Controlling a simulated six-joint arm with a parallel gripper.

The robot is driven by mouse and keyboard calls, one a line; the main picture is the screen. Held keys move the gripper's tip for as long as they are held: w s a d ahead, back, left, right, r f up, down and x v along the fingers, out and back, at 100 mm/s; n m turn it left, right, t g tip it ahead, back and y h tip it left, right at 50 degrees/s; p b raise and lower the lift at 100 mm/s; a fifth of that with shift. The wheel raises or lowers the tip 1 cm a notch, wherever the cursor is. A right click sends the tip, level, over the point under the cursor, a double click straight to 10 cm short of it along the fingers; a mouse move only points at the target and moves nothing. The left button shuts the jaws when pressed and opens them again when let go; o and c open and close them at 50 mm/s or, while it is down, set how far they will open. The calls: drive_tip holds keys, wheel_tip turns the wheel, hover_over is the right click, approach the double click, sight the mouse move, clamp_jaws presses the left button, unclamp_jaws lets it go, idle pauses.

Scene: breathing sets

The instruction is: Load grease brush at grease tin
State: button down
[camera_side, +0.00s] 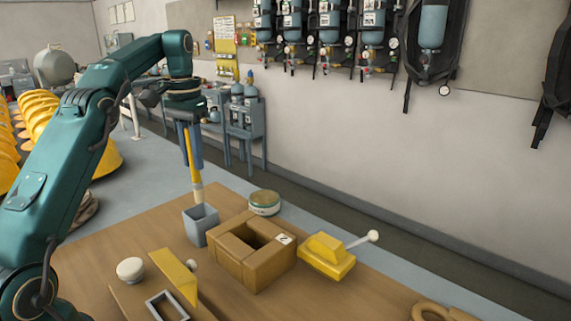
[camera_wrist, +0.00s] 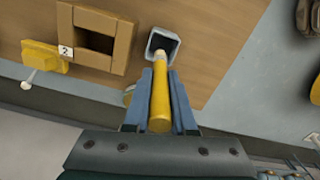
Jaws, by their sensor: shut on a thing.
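My gripper (camera_side: 191,160) is shut on the grease brush (camera_side: 194,174), which has a yellow handle and a pale tip. The brush hangs nearly upright, tip down, at the mouth of a grey square cup (camera_side: 196,231). In the wrist view the brush (camera_wrist: 160,108) lies between my fingers, with its tip over the cup's opening (camera_wrist: 150,43). I cannot tell how far the tip reaches inside. The grease tin (camera_side: 264,204), round with a pale top, stands behind and right of the cup, apart from the brush. My finger mostly hides it in the wrist view.
A brown block with a square opening (camera_side: 238,267) stands right of the cup. A yellow block with a white-knobbed lever (camera_side: 325,254) is farther right. A yellow plate (camera_side: 172,275), a white round knob (camera_side: 130,269) and a grey frame (camera_side: 167,306) are in front.

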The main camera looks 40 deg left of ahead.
drive_tip(key=w+d+t+y, duration=0.35)
drive_tip(key=w+t, duration=0.25)
drive_tip(key=w, duration=0.7)
wheel_tip(320, 180, down, 6)
drive_tip(key=shift+d+f, duration=0.2)
drive_tip(key=shift+d, duration=0.2)
drive_tip(key=shift+w+f, duration=0.1)
drive_tip(key=shift+f, duration=0.55)
idle(0.9)
idle(0.5)
wheel_tip(320, 180, up, 7)
idle(0.8)
idle(0.3)
